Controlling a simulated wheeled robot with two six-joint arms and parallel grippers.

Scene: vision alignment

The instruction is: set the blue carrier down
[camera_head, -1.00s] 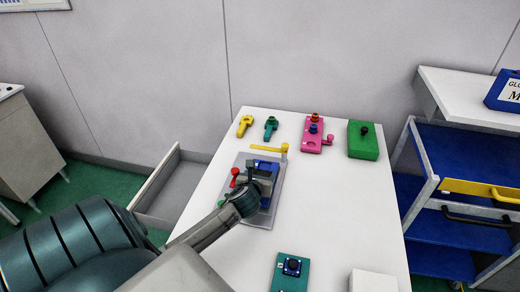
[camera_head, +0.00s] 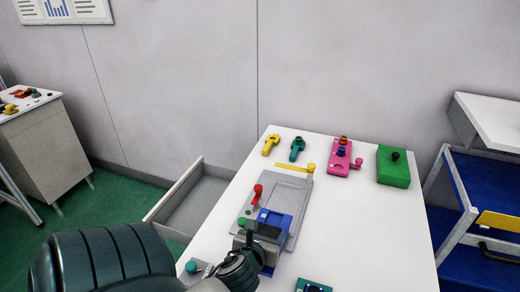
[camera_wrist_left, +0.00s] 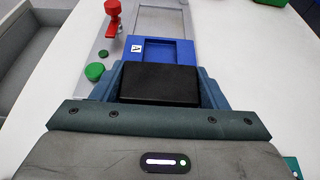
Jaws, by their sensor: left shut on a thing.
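The blue carrier (camera_head: 285,222) is at the near end of a grey fixture plate (camera_head: 293,184), past its shallow recess. In the left wrist view the carrier (camera_wrist_left: 187,57) shows a small white label and overlaps the plate. I cannot tell whether it touches the plate or hangs just above it. My left gripper (camera_head: 264,230) is shut on the carrier. Its fingers also show in the left wrist view (camera_wrist_left: 160,78), on both sides of a black block that hides part of the carrier. My right gripper is not in view.
A red lever (camera_head: 257,193) and a green knob (camera_head: 241,222) stand left of the carrier, and a yellow bar (camera_head: 294,168) lies beyond. Pink (camera_head: 339,165) and green (camera_head: 393,168) blocks stand at the back. The white table (camera_head: 365,235) is clear on the right.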

